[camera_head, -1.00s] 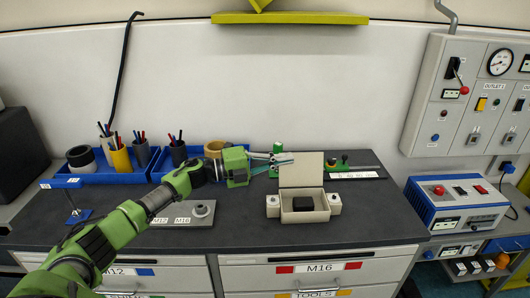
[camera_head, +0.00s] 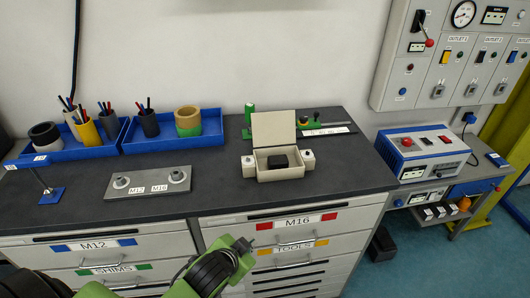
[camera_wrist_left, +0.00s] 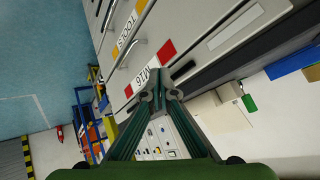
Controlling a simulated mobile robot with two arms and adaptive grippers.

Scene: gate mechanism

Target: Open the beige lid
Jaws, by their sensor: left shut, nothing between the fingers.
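The beige lid (camera_head: 274,130) stands upright, open, at the back of a small beige box (camera_head: 281,174) on the dark worktop. A black block (camera_head: 279,161) lies inside the box. My left gripper is low in front of the drawers, apart from the box; only its green and black wrist part shows at the bottom of the head view. In the left wrist view its fingers (camera_wrist_left: 160,94) are shut and empty, with the drawer fronts beyond them. Beige surfaces of the box (camera_wrist_left: 212,111) show partly behind the right finger. My right gripper is not in view.
Blue trays (camera_head: 88,150) with cups and pens stand at the back left. A grey plate (camera_head: 148,183) with rings lies left of the box. A power unit (camera_head: 421,153) stands on a side table at right. The worktop before the box is clear.

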